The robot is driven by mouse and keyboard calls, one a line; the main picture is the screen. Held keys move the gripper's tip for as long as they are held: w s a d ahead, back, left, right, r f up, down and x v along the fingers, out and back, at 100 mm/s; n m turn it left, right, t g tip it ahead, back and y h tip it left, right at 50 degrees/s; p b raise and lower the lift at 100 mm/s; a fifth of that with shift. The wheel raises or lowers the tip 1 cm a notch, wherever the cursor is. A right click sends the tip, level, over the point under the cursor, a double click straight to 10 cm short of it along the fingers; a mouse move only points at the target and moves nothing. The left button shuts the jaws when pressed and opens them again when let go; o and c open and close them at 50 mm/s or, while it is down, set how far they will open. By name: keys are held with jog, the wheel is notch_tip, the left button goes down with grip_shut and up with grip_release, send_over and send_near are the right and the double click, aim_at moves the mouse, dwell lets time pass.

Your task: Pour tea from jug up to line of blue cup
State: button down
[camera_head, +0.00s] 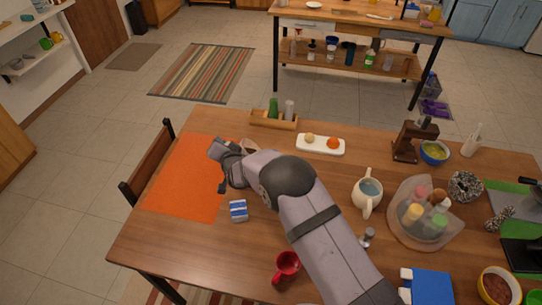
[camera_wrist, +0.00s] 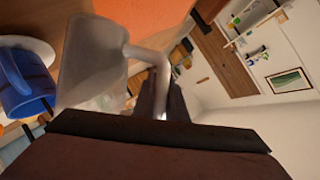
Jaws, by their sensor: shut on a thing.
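My gripper (camera_wrist: 162,98) is shut on the handle of a pale, cloudy jug (camera_wrist: 92,60) in the wrist view. The jug's body stands out to the left of the fingers. The blue cup (camera_wrist: 22,82) is at the left edge of the wrist view, beside a white saucer (camera_wrist: 38,48), apart from the jug. In the head view my gripper (camera_head: 222,165) is over the orange mat's right side; the arm hides most of what lies beyond it, and I cannot make out the blue cup there. The tea level and the cup's line are not visible.
The orange mat (camera_head: 180,190) lies on the wooden table's left. A blue-white box (camera_head: 238,210), red mug (camera_head: 286,266), white pitcher (camera_head: 367,192), white tray (camera_head: 320,144), wooden caddy (camera_head: 272,121) and clear spice holder (camera_head: 405,222) stand around my arm. The table's front left is clear.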

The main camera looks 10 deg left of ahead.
jog(key=shift+w+d+r+m+y+p, duration=0.15)
jog(key=shift+d+r+m+y+p, duration=0.15)
jog(key=shift+r+p, duration=0.2)
jog(key=shift+w+d+r+m+y+p, duration=0.2)
jog(key=shift+r+m+p, duration=0.15)
jog(key=shift+r, duration=0.25)
dwell(2.8)
jog(key=a+f+n+b, duration=0.1)
jog(key=s+a+f+n+h+b, duration=0.1)
jog(key=f, duration=0.1)
jog(key=shift+f+h, duration=0.1)
jog(key=shift+h, duration=0.2)
jog(key=shift+s+a+f+n+t+h+b, duration=0.4)
jog(key=shift+a+f+n+h+b, duration=0.15)
jog(key=shift+a+f+n+b, duration=0.35)
jog(key=shift+s+a+f+n+t+h+b, duration=0.4)
jog(key=shift+a+f+n+h+b, duration=0.25)
jog(key=shift+f, duration=0.4)
jog(key=shift+s+a+f+n+t+h+b, duration=0.35)
jog(key=shift+a+f+n+b, duration=0.35)
jog(key=shift+a+f, duration=0.3)
jog(key=shift+r, duration=0.1)
